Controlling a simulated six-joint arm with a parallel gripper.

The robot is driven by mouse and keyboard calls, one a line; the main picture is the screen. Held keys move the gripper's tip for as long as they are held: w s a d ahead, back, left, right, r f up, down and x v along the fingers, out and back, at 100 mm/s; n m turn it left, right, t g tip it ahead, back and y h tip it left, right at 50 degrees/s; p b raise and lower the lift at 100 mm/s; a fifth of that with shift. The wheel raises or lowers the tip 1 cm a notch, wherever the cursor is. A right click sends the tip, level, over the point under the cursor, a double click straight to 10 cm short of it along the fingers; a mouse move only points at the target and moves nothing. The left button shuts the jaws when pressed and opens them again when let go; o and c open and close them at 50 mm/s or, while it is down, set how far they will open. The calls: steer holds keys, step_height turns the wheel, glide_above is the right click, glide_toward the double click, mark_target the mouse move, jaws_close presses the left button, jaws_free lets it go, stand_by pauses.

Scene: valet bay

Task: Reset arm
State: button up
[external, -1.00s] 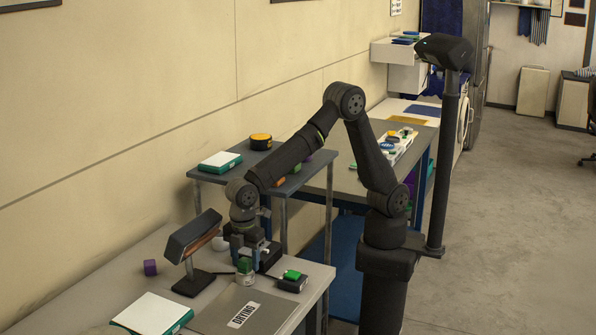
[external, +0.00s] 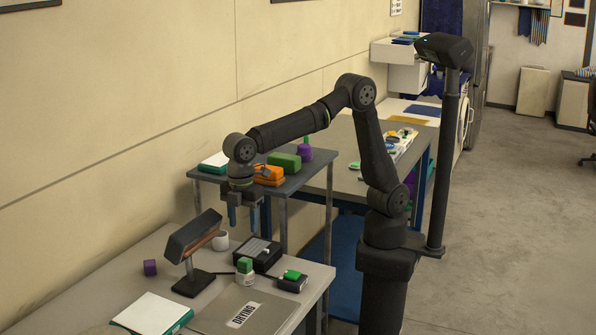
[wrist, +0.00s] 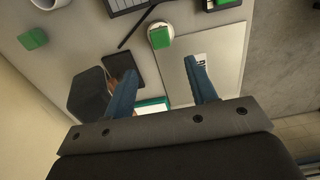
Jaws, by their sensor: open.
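My gripper (external: 245,218) hangs above the near table with its two blue fingers apart and nothing between them. In the wrist view my gripper (wrist: 160,85) also shows its fingers spread and empty. A small green-and-white round piece (external: 245,272) stands upright below it, at the back left edge of a grey board marked "DRYING" (external: 262,311). From above, the piece (wrist: 160,37) sits clear of the fingers, at the corner of the board (wrist: 222,50).
A black box (external: 258,255), a small black block with a green top (external: 292,281), a white mug (external: 220,240) and a black lamp (external: 192,236) stand around the piece. A raised grey shelf table (external: 292,186) behind my gripper holds orange, green and purple things.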

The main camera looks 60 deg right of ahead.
mark_target(245, 259)
steer(key=shift+f, duration=0.15)
step_height(245, 259, down, 13)
steer(key=shift+r, duration=0.6)
steer(key=shift+r, duration=10.7)
steer(key=w+d, duration=0.7)
steer(key=w, duration=0.5)
steer(key=w+d, duration=0.7)
steer(key=w, duration=0.5)
steer(key=shift+w+d+f+n, duration=0.2)
steer(key=shift+d+f+n, duration=0.1)
steer(key=shift+n, duration=0.1)
steer(key=shift+a, duration=0.1)
